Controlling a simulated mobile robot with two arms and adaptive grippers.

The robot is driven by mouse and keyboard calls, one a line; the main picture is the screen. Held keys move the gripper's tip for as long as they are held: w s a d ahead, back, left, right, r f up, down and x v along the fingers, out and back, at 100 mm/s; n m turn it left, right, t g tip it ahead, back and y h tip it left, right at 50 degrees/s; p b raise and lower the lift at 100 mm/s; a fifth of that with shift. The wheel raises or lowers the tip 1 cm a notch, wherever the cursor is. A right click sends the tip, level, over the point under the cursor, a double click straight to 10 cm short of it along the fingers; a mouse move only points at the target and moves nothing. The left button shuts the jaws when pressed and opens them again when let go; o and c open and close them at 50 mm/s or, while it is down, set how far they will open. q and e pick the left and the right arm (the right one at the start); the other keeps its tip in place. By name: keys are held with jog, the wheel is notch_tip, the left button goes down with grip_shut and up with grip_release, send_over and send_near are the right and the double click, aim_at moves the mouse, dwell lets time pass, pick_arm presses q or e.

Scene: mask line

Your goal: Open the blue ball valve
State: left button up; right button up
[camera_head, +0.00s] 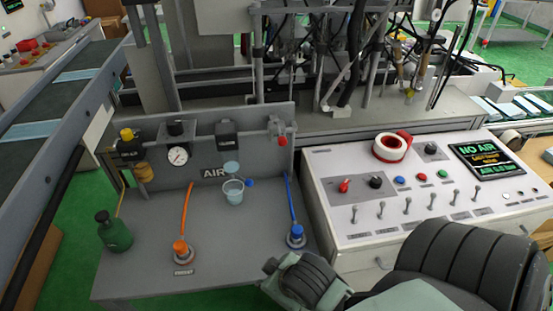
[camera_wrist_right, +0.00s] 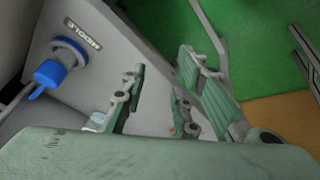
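The blue ball valve (camera_head: 296,236) sits on the front right of the grey air panel's base, with a blue hose rising from it. In the right wrist view the blue valve handle (camera_wrist_right: 50,73) is at the left, on a round grey mount beside a label plate. My right gripper (camera_wrist_right: 165,85) is open and empty, its fingers apart, to the right of the valve and not touching it. In the head view my right arm comes in from the bottom right; its fingertips are not clearly visible there. My left gripper is not in view.
An orange valve (camera_head: 181,250) with an orange hose, a green bottle (camera_head: 115,232) and a cup (camera_head: 233,190) are on the air panel. The control console (camera_head: 345,220) with switches, a red-and-white tape roll (camera_head: 391,148) and a "NO AIR" display (camera_head: 484,158) is to the right.

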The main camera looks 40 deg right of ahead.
jog(key=shift+s+a+f+g, duration=0.2)
jog(key=shift+s+a, duration=0.2)
jog(key=shift+s, duration=0.15)
jog(key=shift+s+a+f+g, duration=0.2)
jog(key=shift+s+a, duration=0.2)
jog(key=shift+s, duration=0.1)
